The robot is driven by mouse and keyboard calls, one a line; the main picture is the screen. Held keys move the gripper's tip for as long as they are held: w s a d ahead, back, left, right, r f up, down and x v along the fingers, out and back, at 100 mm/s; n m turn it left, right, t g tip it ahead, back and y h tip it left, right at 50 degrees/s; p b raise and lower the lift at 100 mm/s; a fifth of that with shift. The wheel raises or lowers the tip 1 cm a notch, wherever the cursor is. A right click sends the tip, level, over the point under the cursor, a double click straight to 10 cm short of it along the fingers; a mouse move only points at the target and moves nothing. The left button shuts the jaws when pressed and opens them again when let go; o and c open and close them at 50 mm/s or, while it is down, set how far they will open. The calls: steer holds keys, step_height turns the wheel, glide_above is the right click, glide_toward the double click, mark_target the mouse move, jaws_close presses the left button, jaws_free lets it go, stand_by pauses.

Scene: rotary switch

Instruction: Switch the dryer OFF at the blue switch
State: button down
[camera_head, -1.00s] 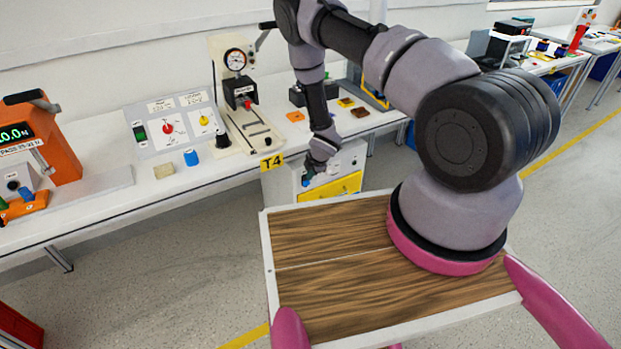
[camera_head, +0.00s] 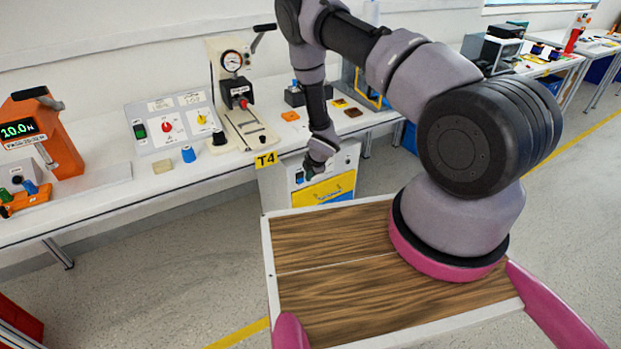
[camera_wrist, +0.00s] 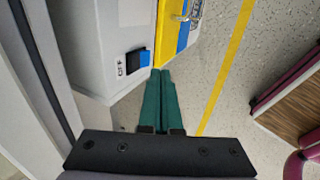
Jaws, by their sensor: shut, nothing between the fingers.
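The blue switch (camera_wrist: 139,58) is a blue rocker in a black frame on the front of a white cabinet (camera_wrist: 92,40), seen in the wrist view. A small label, seemingly OFF, is beside it. My gripper's two green fingers (camera_wrist: 160,72) are together and empty. Their tips are just below and right of the switch in the picture; I cannot tell whether they touch the cabinet. In the head view my gripper (camera_head: 310,174) is at the cabinet's front, above its yellow panel (camera_head: 328,189), and the switch is mostly obscured there.
The cabinet stands under the front edge of a white bench (camera_head: 225,162) beside the T4 tag (camera_head: 265,160). The bench carries a panel with red and yellow knobs (camera_head: 172,122), a press (camera_head: 236,100) and a blue cylindrical object (camera_head: 188,154). Open floor lies in front.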

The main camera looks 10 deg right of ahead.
step_height(320, 180, up, 10)
steer(key=s, duration=0.1)
steer(key=shift+s+d, duration=0.2)
steer(key=shift+d, duration=0.05)
stand_by(0.4)
